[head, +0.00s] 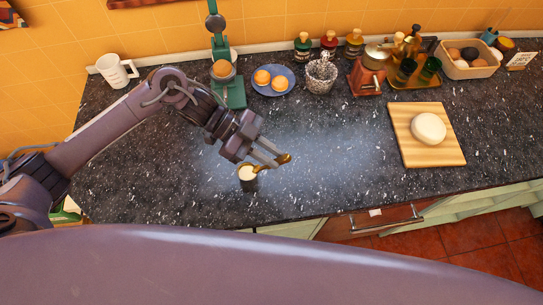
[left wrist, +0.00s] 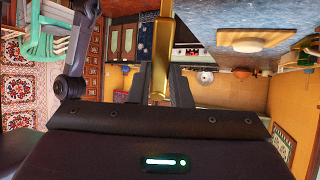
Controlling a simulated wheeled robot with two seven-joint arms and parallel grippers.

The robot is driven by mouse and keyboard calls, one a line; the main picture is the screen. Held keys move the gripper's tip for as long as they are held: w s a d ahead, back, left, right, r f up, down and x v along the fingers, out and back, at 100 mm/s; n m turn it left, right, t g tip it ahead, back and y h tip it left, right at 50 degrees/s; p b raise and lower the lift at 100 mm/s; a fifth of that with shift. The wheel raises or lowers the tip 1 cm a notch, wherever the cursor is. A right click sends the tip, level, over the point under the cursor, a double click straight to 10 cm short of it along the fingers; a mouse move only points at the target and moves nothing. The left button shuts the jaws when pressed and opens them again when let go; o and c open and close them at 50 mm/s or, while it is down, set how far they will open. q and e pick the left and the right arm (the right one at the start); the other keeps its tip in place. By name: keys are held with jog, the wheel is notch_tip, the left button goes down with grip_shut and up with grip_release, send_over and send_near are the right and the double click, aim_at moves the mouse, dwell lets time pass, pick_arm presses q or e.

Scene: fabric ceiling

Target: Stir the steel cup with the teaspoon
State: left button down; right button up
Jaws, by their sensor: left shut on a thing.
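The steel cup (head: 250,184) stands near the front of the dark counter, with a pale top and a dark side. My left gripper (head: 272,160) is just above and to the right of it, shut on the golden teaspoon (head: 285,158). One end of the teaspoon sticks out to the right of the fingers, and gold also shows at the cup's rim. I cannot tell how deep the spoon goes into the cup. In the left wrist view the golden teaspoon (left wrist: 163,55) runs between the two fingers. My right gripper is not in view.
A wooden board (head: 446,155) with a round white item (head: 428,129) lies to the right. A white mug (head: 114,71), a green scale-like stand (head: 232,95), a blue plate (head: 263,90) and several jars line the back. The counter around the cup is clear.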

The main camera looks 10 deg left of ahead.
pick_arm(q)
jog(key=shift+r, duration=0.1)
jog(key=shift+r, duration=1.45)
jog(key=shift+f, duration=0.1)
